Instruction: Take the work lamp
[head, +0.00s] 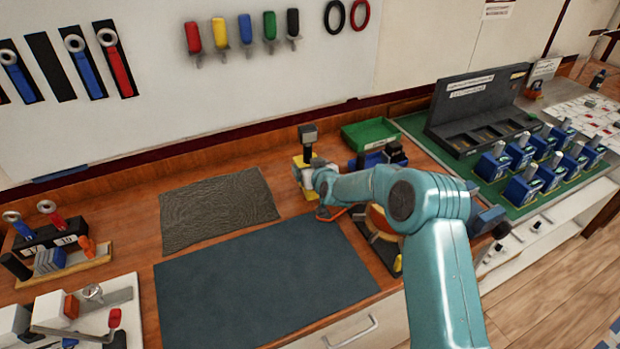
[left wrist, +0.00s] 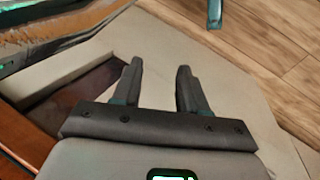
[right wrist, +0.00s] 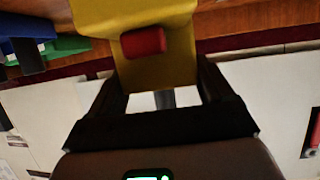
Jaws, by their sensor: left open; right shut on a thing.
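The work lamp (head: 308,135) stands near the back wall in the head view, with a black head on a dark stem above a yellow body. My right gripper (head: 308,177) is shut on it. In the right wrist view the lamp's yellow body (right wrist: 155,75) with a red part lies between the fingers of my right gripper (right wrist: 158,85). I cannot tell whether the lamp touches the bench. My left gripper (left wrist: 158,82) is open and empty in the left wrist view, over a pale surface and wooden floor. It is not seen in the head view.
A dark blue mat (head: 260,285) and a grey textured mat (head: 215,212) lie clear on the wooden bench (head: 140,225). A green bin (head: 370,135) stands behind my right arm. Blue breakers (head: 525,190) stand in rows at right. A tool rack (head: 60,245) stands at left.

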